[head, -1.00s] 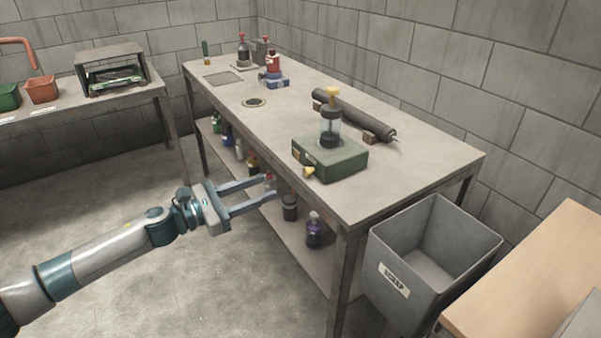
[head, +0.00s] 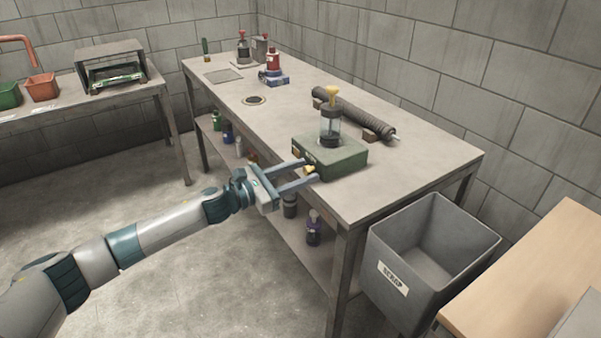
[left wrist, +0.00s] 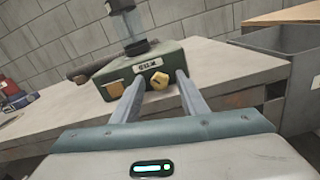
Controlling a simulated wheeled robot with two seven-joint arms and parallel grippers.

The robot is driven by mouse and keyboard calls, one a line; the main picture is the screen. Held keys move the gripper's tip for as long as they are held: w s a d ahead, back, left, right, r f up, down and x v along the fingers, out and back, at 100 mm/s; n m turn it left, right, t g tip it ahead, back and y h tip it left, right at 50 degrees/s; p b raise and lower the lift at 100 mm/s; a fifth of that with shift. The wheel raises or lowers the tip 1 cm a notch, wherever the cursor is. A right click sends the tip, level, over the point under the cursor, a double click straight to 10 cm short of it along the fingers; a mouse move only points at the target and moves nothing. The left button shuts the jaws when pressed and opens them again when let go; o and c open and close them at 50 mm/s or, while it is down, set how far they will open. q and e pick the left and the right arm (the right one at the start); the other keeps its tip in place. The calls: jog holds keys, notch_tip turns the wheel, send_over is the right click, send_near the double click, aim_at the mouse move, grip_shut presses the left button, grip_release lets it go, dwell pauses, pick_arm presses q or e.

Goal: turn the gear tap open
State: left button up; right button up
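The gear tap is a small yellow knob (head: 311,169) low on the front of a green box (head: 338,162) at the table's near edge. In the left wrist view the yellow knob (left wrist: 159,81) sits between the fingertips, nearer the right finger, under a small white label. My left gripper (head: 309,171) is open, its two fingers reaching to the box front on either side of the knob. I cannot tell whether a finger touches the knob. A clear cylinder with a yellow top (head: 331,120) stands upright on the box. My right gripper is not in view.
A dark ribbed roll (head: 352,112) lies behind the box on the grey table (head: 400,175). A grey scrap bin (head: 395,277) stands at the table's right end. Bottles (head: 313,230) stand on the lower shelf beneath my left gripper.

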pick_arm(q)
jog(key=shift+c, duration=0.6)
grip_shut()
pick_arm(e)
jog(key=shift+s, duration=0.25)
pick_arm(q)
jog(key=shift+n+p, duration=1.3)
jog(key=shift+n, duration=1.5)
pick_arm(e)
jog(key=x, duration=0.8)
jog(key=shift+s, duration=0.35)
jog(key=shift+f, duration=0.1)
pick_arm(q)
jog(key=shift+o, duration=0.6)
grip_release()
jog(key=shift+a, duration=0.1)
